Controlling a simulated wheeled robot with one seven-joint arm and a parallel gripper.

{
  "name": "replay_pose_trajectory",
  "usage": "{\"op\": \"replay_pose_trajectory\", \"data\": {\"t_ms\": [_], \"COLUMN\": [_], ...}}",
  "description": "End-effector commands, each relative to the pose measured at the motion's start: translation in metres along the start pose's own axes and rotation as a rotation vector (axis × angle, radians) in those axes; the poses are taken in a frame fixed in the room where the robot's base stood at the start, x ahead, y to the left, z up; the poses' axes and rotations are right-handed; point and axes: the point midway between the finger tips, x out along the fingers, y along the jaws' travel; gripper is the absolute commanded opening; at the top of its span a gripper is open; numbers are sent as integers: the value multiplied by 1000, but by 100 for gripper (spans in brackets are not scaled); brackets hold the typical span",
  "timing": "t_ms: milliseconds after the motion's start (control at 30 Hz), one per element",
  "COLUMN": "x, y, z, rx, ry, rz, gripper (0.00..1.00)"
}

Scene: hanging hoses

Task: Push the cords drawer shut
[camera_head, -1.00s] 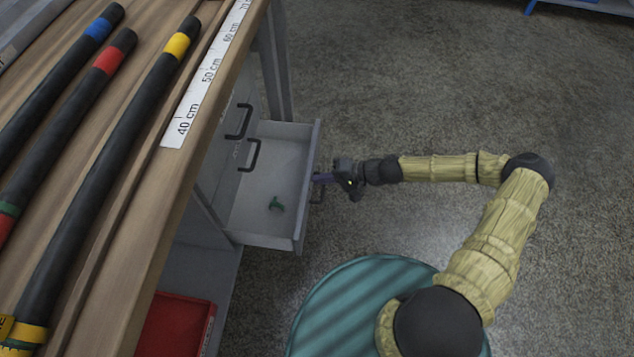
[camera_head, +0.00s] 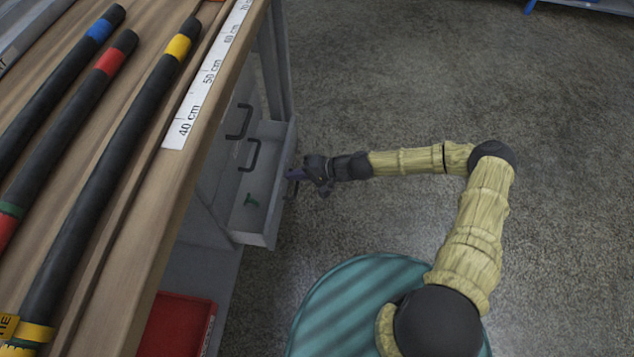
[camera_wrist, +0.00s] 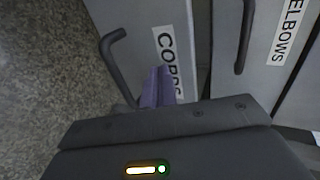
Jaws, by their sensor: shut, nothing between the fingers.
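The cords drawer (camera_head: 268,222) is a grey drawer partly open under the bench, with a small green item (camera_head: 251,200) lying inside. Its front, labelled CORDS, with a dark bar handle, fills the upper middle of the wrist view (camera_wrist: 141,31). My gripper (camera_head: 291,177) is at the drawer's front face from the outside, near the handle. In the wrist view the purple fingertips (camera_wrist: 157,88) are shut together, empty, and at the front beside the label. Whether they press on it is hard to tell.
An ELBOWS drawer (camera_wrist: 262,50) sits beside the cords drawer. The wooden bench (camera_head: 130,215) above holds black hoses with coloured bands and a ruler strip (camera_head: 205,85). A red bin (camera_head: 178,325) is low under the bench. The concrete floor (camera_head: 420,90) to the right is clear.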

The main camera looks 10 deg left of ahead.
Motion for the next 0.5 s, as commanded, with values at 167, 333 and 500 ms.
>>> {"op": "replay_pose_trajectory", "data": {"t_ms": [167,333,500], "x": [14,26,38], "y": [-6,-12,-18], "z": [1,1,0], "rx": [0,0,0], "ry": [-2,-2,-2], "rz": [0,0,-1], "gripper": [0,0,0]}}
